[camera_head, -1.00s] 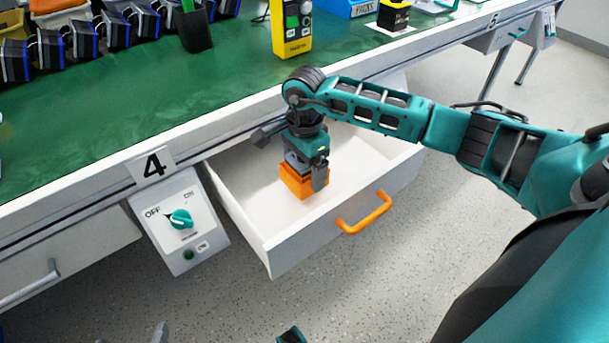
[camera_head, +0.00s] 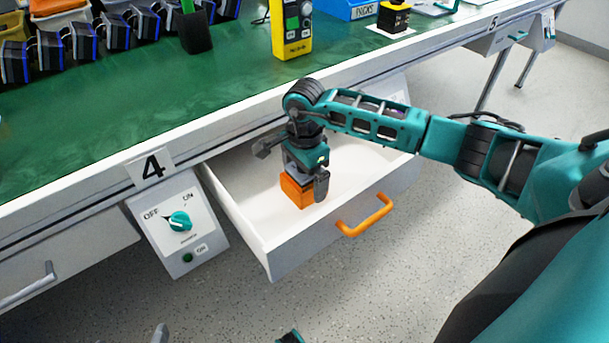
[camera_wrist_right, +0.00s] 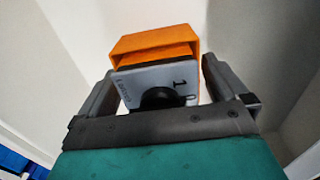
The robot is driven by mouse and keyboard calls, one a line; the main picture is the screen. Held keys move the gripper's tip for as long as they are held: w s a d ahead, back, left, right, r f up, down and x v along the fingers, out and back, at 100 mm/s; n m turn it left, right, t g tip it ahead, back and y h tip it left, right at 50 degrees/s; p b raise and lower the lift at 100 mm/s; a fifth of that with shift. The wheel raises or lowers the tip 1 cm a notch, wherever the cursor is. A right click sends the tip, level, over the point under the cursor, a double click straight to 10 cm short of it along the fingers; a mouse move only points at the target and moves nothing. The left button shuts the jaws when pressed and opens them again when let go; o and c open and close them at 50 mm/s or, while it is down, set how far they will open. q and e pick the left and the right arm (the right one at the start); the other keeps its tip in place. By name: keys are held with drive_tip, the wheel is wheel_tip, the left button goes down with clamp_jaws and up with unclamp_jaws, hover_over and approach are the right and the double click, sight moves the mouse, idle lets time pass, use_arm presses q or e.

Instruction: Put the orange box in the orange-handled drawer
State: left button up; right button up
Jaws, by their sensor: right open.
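The orange box (camera_head: 296,192) is inside the open white drawer (camera_head: 240,215), which has an orange handle (camera_head: 365,215). My right gripper (camera_head: 305,178) is above the box, pointing down, with one finger at its right side. In the right wrist view, the box (camera_wrist_right: 155,42) lies between the open fingers of the gripper (camera_wrist_right: 160,75). Its grey face with a "1" and a black knob is towards the palm. A gap shows between the box and the right finger.
The green-topped bench (camera_head: 130,115) runs behind the drawer. A switch panel (camera_head: 180,225) with a teal knob, pointing towards OFF, hangs left of the drawer, under the sign 4 (camera_head: 152,167). A yellow device (camera_head: 291,30) stands on the bench. The drawer's right part is free.

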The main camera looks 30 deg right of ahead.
wheel_tip(320, 180, up, 11)
drive_tip(key=p, duration=0.3)
drive_tip(key=shift+r, duration=0.5)
use_arm(q)
drive_tip(key=shift+s+a+r, duration=0.25)
drive_tip(key=shift+a+r, duration=0.3)
drive_tip(key=shift+r, duration=0.1)
